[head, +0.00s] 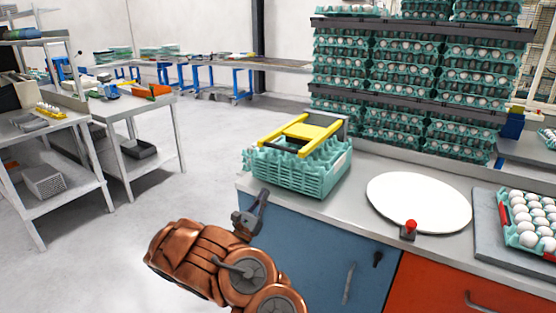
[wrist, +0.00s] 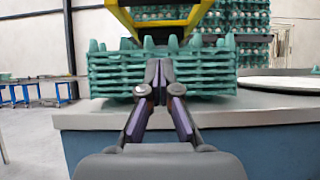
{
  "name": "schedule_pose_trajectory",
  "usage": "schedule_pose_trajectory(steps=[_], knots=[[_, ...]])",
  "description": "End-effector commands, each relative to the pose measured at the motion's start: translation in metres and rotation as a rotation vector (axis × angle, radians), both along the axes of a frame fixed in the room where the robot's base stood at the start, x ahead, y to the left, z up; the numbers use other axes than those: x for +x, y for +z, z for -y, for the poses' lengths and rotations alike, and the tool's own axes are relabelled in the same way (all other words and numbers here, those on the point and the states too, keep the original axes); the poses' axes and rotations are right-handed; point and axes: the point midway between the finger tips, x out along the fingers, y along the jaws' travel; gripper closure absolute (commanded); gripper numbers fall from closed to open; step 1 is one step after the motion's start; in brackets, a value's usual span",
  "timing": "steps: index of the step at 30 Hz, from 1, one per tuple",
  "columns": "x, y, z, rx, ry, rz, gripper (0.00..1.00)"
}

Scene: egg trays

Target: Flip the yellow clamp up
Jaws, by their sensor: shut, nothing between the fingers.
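The yellow clamp (head: 303,131) lies across the top of a stack of teal egg trays (head: 305,174) at the counter's left end. Its yellow frame also shows at the top of the wrist view (wrist: 165,22), above the tray stack (wrist: 115,75), partly cut off by the picture edge. My gripper (head: 262,195) is in front of the stack at the counter's front edge, apart from the clamp and below it. In the wrist view its fingers (wrist: 160,66) are closed together and empty, overlapping the middle of the stack. Whether they touch the trays cannot be told.
The grey counter (head: 345,205) has blue and orange cabinets below. A white round plate (head: 418,200) and a red button (head: 409,227) are right of the stack. A tray of white eggs (head: 530,219) is far right. Tall stacked egg trays (head: 415,75) stand behind.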

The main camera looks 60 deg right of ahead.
Motion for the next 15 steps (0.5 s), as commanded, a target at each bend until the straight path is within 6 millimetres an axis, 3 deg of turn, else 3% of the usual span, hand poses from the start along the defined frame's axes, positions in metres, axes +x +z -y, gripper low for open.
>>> schedule_pose_trajectory(steps=[10,15], knots=[[0.0,0.001,0.001,-0.001,0.001,0.001,1.0],[0.0,0.01,0.012,-0.001,-0.002,0.003,1.0]])
